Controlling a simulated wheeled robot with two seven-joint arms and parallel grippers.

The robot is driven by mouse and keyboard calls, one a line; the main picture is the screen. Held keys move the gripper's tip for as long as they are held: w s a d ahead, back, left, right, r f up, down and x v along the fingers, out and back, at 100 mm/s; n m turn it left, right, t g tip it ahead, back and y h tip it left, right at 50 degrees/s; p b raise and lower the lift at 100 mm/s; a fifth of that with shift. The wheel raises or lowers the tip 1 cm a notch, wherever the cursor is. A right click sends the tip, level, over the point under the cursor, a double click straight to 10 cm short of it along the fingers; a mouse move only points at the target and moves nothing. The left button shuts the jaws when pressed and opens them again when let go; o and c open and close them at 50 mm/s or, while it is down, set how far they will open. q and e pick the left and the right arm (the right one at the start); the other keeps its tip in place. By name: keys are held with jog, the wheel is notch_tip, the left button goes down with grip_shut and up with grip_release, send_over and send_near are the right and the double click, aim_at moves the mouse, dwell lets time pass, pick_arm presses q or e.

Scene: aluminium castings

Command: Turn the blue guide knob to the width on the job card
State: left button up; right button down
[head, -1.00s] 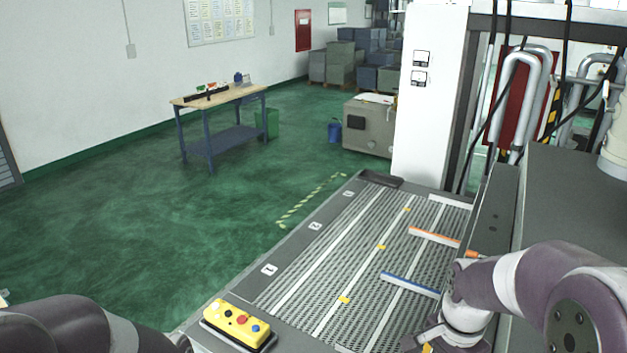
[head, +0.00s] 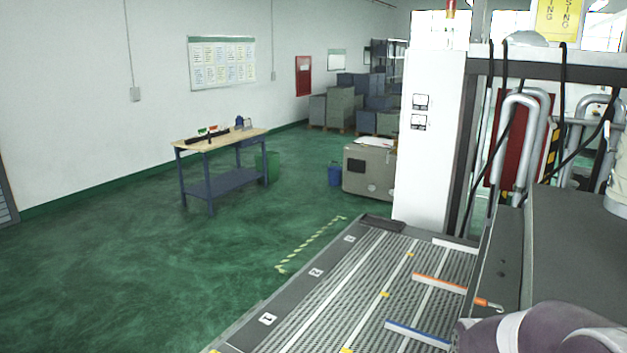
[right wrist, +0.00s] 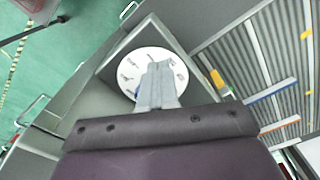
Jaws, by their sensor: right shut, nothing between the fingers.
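In the right wrist view a white round dial plate (right wrist: 132,72) with dark marks sits on a grey housing. My right gripper (right wrist: 159,68) is shut and empty in front of the dial and covers its middle. The blue guide bar (head: 418,334) lies across the slatted conveyor in the head view, and also shows in the right wrist view (right wrist: 273,91). No readable job card shows. My left gripper is out of view.
An orange guide bar (head: 440,284) lies beyond the blue one. The conveyor bed (head: 330,300) has numbered plates on its left edge. A grey machine body (head: 575,240) stands at the right. A workbench (head: 220,143) stands far back left, with open green floor before it.

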jog(key=shift+s+d, duration=0.2)
jog(key=shift+s, duration=0.5)
jog(key=shift+s+d+p, duration=0.1)
jog(key=shift+p, duration=0.25)
jog(key=shift+s, duration=0.1)
jog(key=shift+s+d, duration=0.1)
jog(key=shift+s+d+p, duration=0.3)
jog(key=shift+s+p, duration=0.05)
jog(key=shift+s, duration=0.1)
